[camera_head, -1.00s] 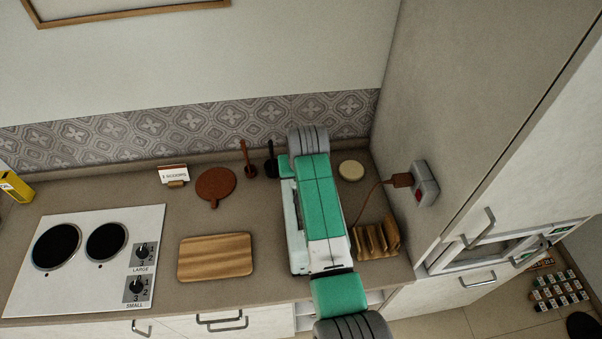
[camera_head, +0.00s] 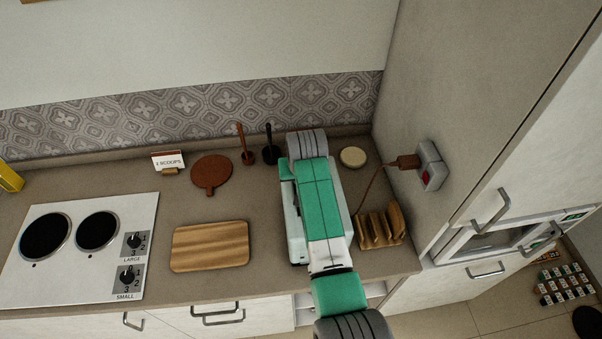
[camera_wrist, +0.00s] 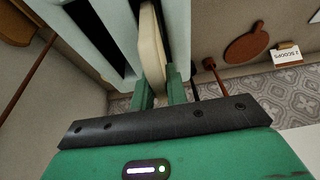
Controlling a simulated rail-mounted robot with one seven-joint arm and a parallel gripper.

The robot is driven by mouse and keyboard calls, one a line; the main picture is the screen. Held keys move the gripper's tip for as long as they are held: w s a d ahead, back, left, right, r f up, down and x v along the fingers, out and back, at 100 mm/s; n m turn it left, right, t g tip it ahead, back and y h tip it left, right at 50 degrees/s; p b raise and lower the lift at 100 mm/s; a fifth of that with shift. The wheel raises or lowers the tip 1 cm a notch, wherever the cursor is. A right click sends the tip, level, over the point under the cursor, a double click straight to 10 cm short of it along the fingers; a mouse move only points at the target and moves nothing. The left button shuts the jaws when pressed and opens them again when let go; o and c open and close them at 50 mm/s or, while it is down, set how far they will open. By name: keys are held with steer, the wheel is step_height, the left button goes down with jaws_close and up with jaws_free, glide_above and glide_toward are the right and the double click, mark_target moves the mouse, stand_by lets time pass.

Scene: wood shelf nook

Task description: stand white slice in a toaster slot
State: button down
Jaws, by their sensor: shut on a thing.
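The toaster (camera_head: 295,235) is a pale box on the counter, mostly hidden under my arm in the head view. In the wrist view its pale top (camera_wrist: 78,18) shows long dark slots. The white slice (camera_wrist: 152,50) is a thin cream slab seen nearly edge-on, between pale toaster walls and in line with a slot. How deep it sits in the slot I cannot tell. My gripper (camera_wrist: 160,90) is shut on the slice, with one green finger on each side. In the head view my arm hides the gripper and slice.
A slotted wooden rack (camera_head: 381,229) stands close right of the toaster. A cord (camera_head: 368,190) runs to the wall socket (camera_head: 431,165). A cream round item (camera_head: 353,157) lies behind. Left are a wooden board (camera_head: 210,246) and a hob (camera_head: 80,245).

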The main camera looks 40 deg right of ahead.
steer(key=shift+f, duration=0.65)
steer(key=c, duration=1.3)
jaws_free()
steer(key=shift+r, duration=0.1)
step_height(320, 180, up, 8)
steer(key=p, duration=0.7)
